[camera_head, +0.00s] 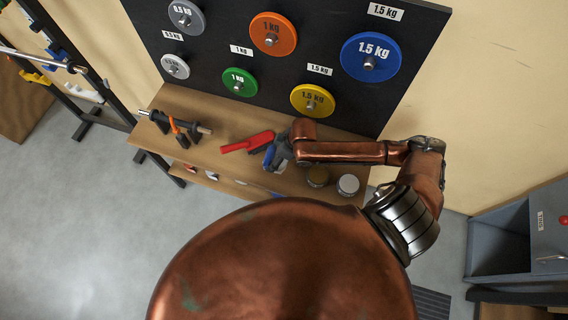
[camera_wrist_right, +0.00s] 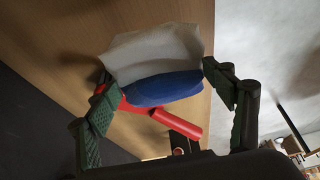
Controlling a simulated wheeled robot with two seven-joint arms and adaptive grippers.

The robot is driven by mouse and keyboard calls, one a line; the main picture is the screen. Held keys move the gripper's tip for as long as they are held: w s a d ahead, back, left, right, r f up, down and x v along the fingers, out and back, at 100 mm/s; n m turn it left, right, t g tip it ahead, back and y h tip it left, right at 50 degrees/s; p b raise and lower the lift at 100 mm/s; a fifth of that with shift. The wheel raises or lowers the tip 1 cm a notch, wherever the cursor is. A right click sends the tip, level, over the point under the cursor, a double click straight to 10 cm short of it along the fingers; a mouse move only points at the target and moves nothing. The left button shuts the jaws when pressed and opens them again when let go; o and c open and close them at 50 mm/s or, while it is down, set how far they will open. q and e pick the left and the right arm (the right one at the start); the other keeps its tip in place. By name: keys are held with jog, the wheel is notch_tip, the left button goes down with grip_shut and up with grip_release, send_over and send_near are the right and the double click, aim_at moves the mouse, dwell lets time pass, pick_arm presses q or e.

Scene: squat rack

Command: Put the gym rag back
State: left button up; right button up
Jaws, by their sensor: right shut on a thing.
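The gym rag (camera_wrist_right: 160,88) looks blue with a pale grey-white part and sits between the two green-padded fingers of my right gripper (camera_wrist_right: 165,105) in the right wrist view. My right gripper is shut on it. In the head view, my right gripper (camera_head: 281,153) is over the wooden shelf, and a small blue part of the rag (camera_head: 268,158) shows beside it. I cannot tell whether the rag touches the shelf. My left gripper is not in view.
A red brush (camera_head: 250,142) lies on the wooden shelf (camera_head: 222,121) close to the rag. Two jars (camera_head: 347,185) stand to the right, and a bar on a dark holder (camera_head: 178,127) to the left. Weight plates (camera_head: 273,34) hang on the black board behind.

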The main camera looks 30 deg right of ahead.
aim_at(284, 164)
jog(key=d+f, duration=0.1)
jog(key=s+f, duration=0.1)
jog(key=d+f, duration=0.1)
jog(key=f, duration=0.1)
jog(key=shift+s+d, duration=0.3)
jog(key=shift+d, duration=0.05)
jog(key=shift+d+f+b, duration=0.1)
jog(key=shift+f+b, duration=0.35)
jog(key=shift+f, duration=1.15)
jog(key=shift+s+f, duration=0.1)
jog(key=o, duration=1.1)
jog(key=p+v, duration=0.2)
jog(key=v, duration=1)
